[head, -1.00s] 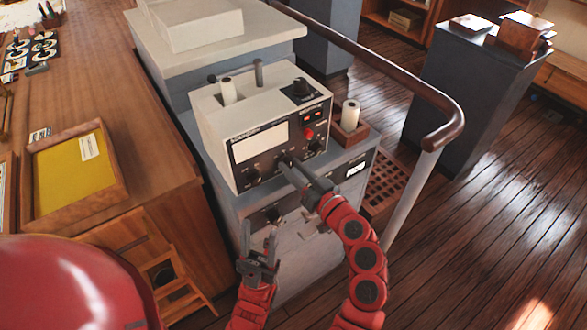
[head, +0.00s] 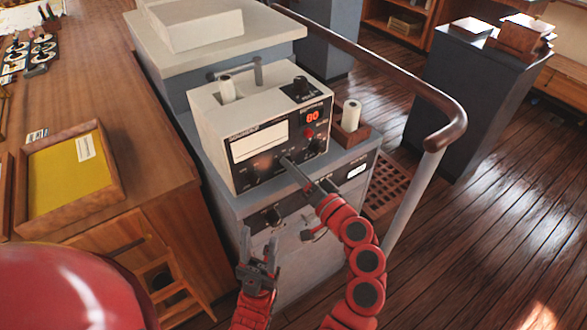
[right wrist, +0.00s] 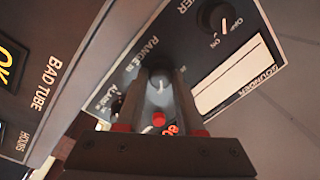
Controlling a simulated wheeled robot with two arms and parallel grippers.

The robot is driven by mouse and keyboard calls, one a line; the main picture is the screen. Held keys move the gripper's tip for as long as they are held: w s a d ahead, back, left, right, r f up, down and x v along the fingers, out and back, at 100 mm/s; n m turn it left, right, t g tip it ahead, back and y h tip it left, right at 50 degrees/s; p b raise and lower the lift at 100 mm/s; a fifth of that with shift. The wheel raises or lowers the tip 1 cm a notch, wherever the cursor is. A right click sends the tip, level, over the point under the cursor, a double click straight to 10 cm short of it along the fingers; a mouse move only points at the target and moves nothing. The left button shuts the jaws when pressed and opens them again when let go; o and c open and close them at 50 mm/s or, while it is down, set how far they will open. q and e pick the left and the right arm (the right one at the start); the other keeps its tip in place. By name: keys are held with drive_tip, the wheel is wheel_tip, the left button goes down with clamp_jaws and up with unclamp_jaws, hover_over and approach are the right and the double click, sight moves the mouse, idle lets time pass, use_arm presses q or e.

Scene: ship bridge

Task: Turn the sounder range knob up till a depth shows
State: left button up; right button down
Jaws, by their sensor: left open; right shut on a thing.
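The sounder (head: 215,135) is a cream box with a black front panel, standing on a grey cabinet. Its small display (head: 312,116) is lit with red digits that look like 60. Its pale chart window (head: 258,141) shows a faint line. My right gripper (head: 287,162) is at the lower middle of the panel. In the right wrist view, it (right wrist: 160,88) is shut on the range knob (right wrist: 159,82), beside the word RANGE; the fingers hide the knob's sides. My left gripper (head: 260,248) is open and empty, low in front of the cabinet.
A power knob (right wrist: 213,18) sits on the same panel. A paper roll (head: 351,114) stands in a wooden holder right of the sounder. A handrail (head: 440,115) curves past on the right. A wooden desk with a yellow tray (head: 112,165) is at left.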

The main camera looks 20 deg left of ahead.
idle(0.3)
drive_tip(key=c, duration=0.5)
unclamp_jaws()
drive_tip(key=shift+d, duration=0.1)
drive_tip(key=shift+p+v, duration=0.4)
drive_tip(key=shift+v, duration=8.25)
